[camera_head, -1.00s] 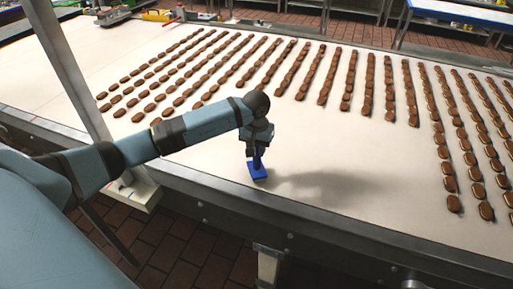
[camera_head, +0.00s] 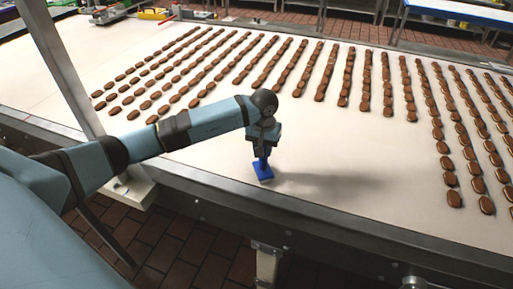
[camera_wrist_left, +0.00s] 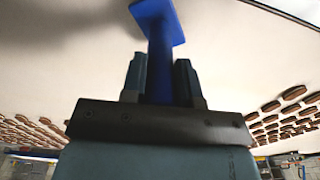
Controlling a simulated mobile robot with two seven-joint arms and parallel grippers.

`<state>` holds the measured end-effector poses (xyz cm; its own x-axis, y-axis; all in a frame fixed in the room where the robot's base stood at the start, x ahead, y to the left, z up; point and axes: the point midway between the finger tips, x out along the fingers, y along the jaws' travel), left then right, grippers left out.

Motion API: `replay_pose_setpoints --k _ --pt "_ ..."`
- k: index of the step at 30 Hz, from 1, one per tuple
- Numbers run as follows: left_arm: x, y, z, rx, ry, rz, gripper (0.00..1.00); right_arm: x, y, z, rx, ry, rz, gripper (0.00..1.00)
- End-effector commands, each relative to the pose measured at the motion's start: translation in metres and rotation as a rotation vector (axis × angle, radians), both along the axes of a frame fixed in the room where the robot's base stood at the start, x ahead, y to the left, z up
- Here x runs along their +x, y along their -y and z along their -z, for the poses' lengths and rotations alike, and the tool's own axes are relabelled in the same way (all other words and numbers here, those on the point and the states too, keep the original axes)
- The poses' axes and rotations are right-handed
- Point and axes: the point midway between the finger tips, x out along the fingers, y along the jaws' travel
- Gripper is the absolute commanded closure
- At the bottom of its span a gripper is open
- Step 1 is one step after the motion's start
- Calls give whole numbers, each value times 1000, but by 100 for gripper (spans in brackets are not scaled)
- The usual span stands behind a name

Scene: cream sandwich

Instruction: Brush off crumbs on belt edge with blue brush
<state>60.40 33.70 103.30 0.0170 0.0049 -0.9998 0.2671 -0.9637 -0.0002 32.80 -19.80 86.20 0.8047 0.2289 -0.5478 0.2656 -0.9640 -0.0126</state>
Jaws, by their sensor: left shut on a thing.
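My left gripper (camera_head: 263,150) is shut on the handle of the blue brush (camera_head: 263,173) and holds it upright with its head down. The brush head is at the white belt (camera_head: 330,210), a little in from the near metal edge; I cannot tell whether it touches. In the left wrist view, the two fingers (camera_wrist_left: 161,80) clasp the blue handle, and the flat brush head (camera_wrist_left: 158,12) shows beyond them. I cannot make out any crumbs on the belt edge. My right gripper is not in view.
Rows of brown cookies (camera_head: 365,85) lie across the belt behind and to the right of the brush. A metal rail (camera_head: 330,230) runs along the near edge. A metal post (camera_head: 62,60) stands at the left. The belt around the brush is clear.

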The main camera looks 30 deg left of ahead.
Motion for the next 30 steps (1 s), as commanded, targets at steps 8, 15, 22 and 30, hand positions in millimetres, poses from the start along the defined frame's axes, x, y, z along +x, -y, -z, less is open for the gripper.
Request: replay_pose_setpoints --k 8,15,22,30 --pt "1 4 0 2 1 -2 100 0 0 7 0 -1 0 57" --pt "-3 -17 2 2 3 -2 100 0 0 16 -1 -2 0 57" --pt "-7 -29 2 1 2 0 100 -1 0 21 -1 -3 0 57" --pt "-5 -20 2 0 2 1 100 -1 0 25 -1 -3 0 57"
